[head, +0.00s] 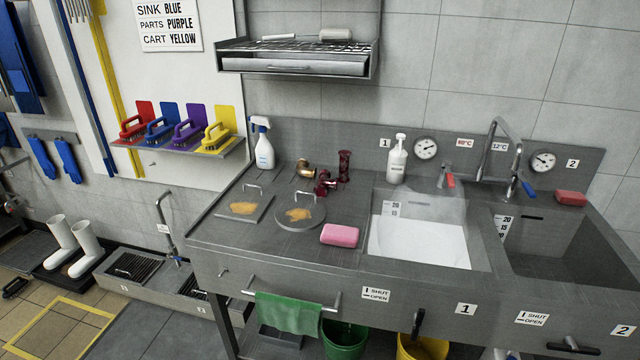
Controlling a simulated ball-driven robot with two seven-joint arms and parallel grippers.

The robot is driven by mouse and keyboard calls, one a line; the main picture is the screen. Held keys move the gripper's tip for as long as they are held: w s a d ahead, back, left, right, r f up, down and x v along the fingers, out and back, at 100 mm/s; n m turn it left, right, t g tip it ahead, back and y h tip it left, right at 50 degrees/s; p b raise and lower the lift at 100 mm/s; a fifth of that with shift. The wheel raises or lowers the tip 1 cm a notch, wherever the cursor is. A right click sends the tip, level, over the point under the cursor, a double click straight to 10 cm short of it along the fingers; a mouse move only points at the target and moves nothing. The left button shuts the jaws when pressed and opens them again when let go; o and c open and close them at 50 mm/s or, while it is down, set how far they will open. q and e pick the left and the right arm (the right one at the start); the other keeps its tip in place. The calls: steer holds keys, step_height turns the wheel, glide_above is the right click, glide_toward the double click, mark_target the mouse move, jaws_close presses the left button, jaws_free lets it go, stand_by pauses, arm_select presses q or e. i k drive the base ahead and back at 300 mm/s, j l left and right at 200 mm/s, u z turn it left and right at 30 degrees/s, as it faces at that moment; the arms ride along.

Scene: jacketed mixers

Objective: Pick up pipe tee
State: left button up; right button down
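A dark red fitting (325,183) with branching ends lies on the steel drainboard (225,225) left of the sinks; it looks like the pipe tee, though it is small in view. A dark red upright piece (344,165) stands just behind it to the right. A brass-coloured fitting (305,169) lies behind it to the left. Neither of my grippers shows in the head view.
Near the fittings are a round lid (300,222), a square plate with a handle (243,207), a pink sponge (339,235) and spray bottle (263,145). Sink one (418,240) is to the right. A rack (297,62) hangs above. A green towel (289,312) hangs in front.

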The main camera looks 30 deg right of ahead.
mark_target(324, 181)
steer(key=z, duration=1.25)
steer(key=i, duration=0.05)
